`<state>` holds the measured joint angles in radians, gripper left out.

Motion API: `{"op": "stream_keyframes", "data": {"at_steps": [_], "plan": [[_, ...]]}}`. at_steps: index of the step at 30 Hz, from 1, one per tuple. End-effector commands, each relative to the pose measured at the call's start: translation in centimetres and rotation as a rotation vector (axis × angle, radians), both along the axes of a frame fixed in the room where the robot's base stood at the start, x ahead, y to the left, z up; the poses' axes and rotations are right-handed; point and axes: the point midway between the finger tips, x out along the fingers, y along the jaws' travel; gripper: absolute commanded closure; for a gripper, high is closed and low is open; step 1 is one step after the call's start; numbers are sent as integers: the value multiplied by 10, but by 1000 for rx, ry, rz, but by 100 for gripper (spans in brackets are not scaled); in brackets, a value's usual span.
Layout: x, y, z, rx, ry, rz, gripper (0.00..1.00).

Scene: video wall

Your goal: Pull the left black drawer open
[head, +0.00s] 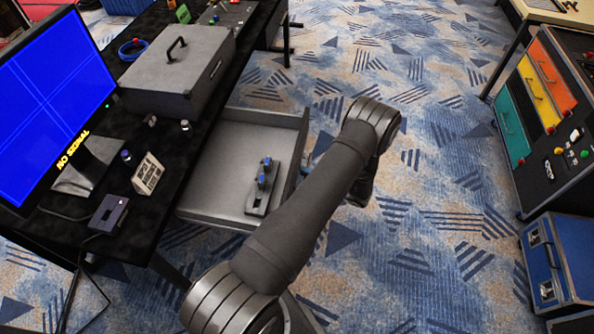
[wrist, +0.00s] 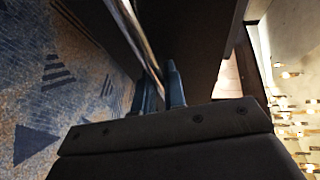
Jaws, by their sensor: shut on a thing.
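The drawer (head: 213,157) is pulled out from under the black table, with its grey inside showing in the head view. A grey holder with blue parts (head: 263,184) lies inside it. In the wrist view, the dark drawer front (wrist: 195,35) carries a shiny metal bar handle (wrist: 138,36). My gripper (wrist: 160,82) is shut on this handle, one finger on each side. In the head view my arm covers part of the drawer front, and the fingertips are hidden.
On the black table (head: 75,240) stand a monitor (head: 55,95), a grey case (head: 180,70), a small sign (head: 148,174) and a small box (head: 108,213). Carpet (head: 420,150) lies clear right of my arm. A coloured drawer cabinet (head: 550,160) and blue case (head: 565,260) stand far right.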

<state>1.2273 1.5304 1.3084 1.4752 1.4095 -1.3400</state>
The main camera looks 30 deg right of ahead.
Motion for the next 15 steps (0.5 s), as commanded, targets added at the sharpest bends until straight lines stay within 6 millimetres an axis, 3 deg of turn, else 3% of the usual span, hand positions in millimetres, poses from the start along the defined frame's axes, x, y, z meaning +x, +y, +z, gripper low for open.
{"op": "stream_keyframes", "data": {"at_steps": [14, 15], "plan": [[-4, -5, 0, -1, -1, -2, 100], [-3, -5, 0, -1, -1, -2, 85]]}}
